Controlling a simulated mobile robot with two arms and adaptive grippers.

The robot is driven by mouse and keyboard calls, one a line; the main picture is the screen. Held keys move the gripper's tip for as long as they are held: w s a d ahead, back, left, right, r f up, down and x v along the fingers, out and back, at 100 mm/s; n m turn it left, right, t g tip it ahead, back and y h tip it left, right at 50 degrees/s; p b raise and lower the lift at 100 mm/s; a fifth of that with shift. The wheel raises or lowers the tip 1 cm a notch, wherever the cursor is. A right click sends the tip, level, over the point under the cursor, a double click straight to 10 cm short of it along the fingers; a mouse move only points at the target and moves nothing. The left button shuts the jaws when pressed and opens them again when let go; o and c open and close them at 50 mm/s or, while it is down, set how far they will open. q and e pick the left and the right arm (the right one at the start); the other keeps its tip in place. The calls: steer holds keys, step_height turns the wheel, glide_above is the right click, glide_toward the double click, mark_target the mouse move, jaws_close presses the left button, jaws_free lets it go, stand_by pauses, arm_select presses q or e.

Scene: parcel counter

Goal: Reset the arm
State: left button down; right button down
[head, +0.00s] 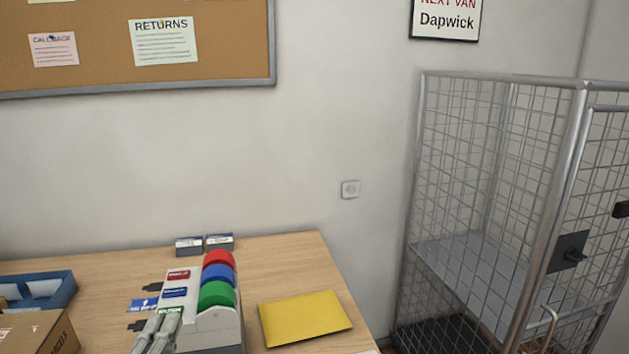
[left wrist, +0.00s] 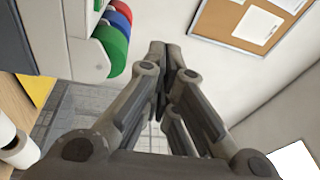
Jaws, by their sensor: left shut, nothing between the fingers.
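My left gripper (head: 164,322) is low in the head view, in front of the left part of the dispenser, with its two grey fingers pointing up and away. In the left wrist view its fingertips (left wrist: 166,50) meet, with nothing between them. The grey-white dispenser (head: 215,328) with red, blue and green rolls (head: 217,296) stands on the counter just right of it. The same rolls show at the upper left of the left wrist view (left wrist: 111,44). I cannot tell whether the gripper touches the dispenser. My right gripper is not in view.
A yellow envelope (head: 305,318) lies right of the dispenser on the wooden counter (head: 285,258). A blue tray (head: 62,292) and a cardboard box (head: 35,334) are at the left. A wire cage (head: 500,200) stands right of the counter.

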arm_select(q)
steer(key=s+a+f+n+g+y, duration=0.1)
steer(key=s+f+n+g, duration=0.15)
steer(key=f, duration=0.35)
steer(key=s+a+f+n+g+y, duration=0.1)
steer(key=s+f+n+g, duration=0.1)
steer(key=f+n+g, duration=0.3)
steer(key=s+d+f+n+g+h, duration=0.2)
steer(key=s+d+f+n+g, duration=0.15)
steer(key=s+f, duration=0.6)
steer(key=s+d+f+n+g+h, duration=0.1)
steer(key=s+d+f+n+g, duration=0.3)
steer(key=s+f, duration=0.5)
step_height(320, 180, down, 26)
steer(key=s+a+g+b, duration=0.1)
steer(key=s+g, duration=0.1)
steer(key=s+a+f+m+g, duration=0.1)
steer(key=s+a+f, duration=0.2)
steer(key=s+f, duration=1.3)
steer(key=shift+s+a+f+b, duration=0.15)
steer(key=shift+s+b, duration=0.2)
steer(key=shift+b, duration=0.05)
